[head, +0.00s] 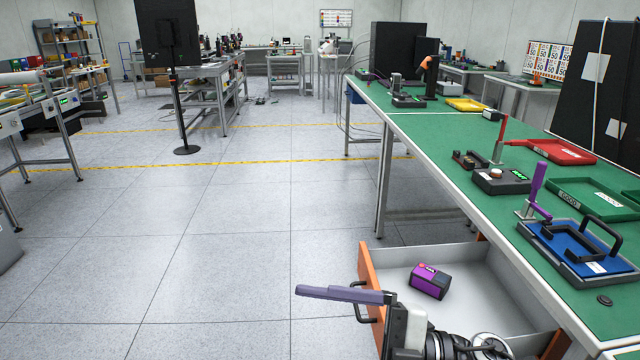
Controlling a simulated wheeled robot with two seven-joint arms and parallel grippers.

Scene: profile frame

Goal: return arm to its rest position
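My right gripper (318,292) is at the bottom centre of the head view. Its long grey-purple fingers point left and are seen edge-on, so I cannot tell whether they are open or shut. My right arm (450,346) comes in from the lower right, partly cut off by the frame. The gripper passes in front of the drawer's handle (367,308); I cannot tell whether they touch. No object shows at the fingertips. My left arm and gripper are not in view.
An open drawer (392,262) with an orange front stands under the green-topped workbench (455,143). A purple and black device (430,282) lies inside it. A blue fixture (575,250) and other tools stand on the bench. The floor to the left is clear.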

